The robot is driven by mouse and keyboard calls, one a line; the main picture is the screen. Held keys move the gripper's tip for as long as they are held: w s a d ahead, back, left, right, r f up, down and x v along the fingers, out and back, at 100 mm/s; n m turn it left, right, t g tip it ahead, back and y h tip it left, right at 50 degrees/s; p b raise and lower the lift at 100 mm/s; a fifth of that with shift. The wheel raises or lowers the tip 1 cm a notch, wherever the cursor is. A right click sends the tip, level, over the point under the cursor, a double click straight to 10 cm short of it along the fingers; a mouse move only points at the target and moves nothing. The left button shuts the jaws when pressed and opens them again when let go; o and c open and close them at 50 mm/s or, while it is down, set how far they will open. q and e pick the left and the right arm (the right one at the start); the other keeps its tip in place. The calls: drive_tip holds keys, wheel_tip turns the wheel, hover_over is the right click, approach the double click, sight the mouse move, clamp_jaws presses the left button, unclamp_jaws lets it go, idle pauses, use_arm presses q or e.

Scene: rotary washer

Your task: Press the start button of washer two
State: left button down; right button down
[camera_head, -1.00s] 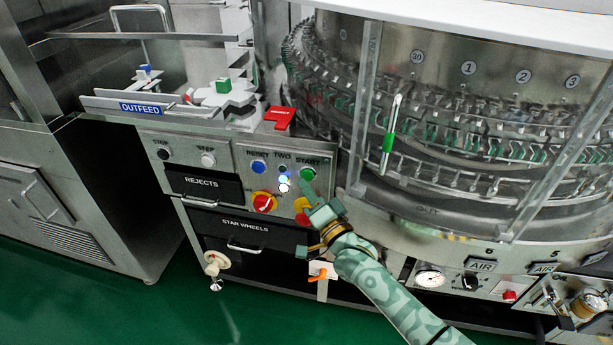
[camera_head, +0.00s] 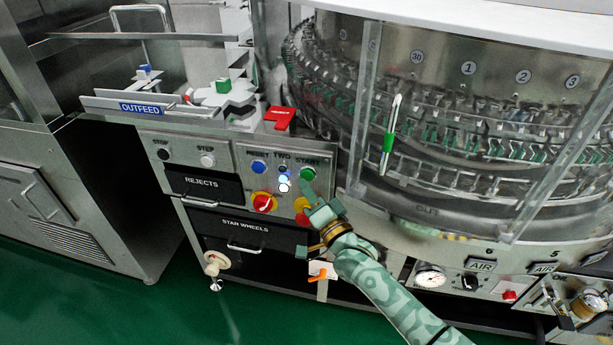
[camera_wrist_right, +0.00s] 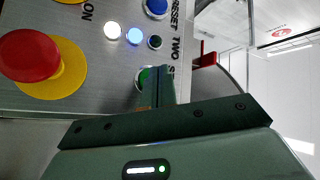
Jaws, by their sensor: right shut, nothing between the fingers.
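The panel marked TWO (camera_head: 243,178) carries a green START button (camera_head: 307,173) at its upper right. My right gripper (camera_head: 306,184) is shut and empty, its fingertips at the lower edge of the button. In the right wrist view the fingertips (camera_wrist_right: 157,84) overlap the green button (camera_wrist_right: 144,77) and hide part of it. I cannot tell whether they touch it or press it in. My left gripper is not in view.
A red emergency stop (camera_wrist_right: 30,56) on a yellow disc lies near my gripper. The glazed rotary carousel (camera_head: 450,120) stands to the right.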

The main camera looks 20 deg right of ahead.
drive_tip(key=shift+w+d, duration=0.1)
idle(0.5)
drive_tip(key=shift+w+d, duration=0.15)
drive_tip(key=shift+w, duration=0.1)
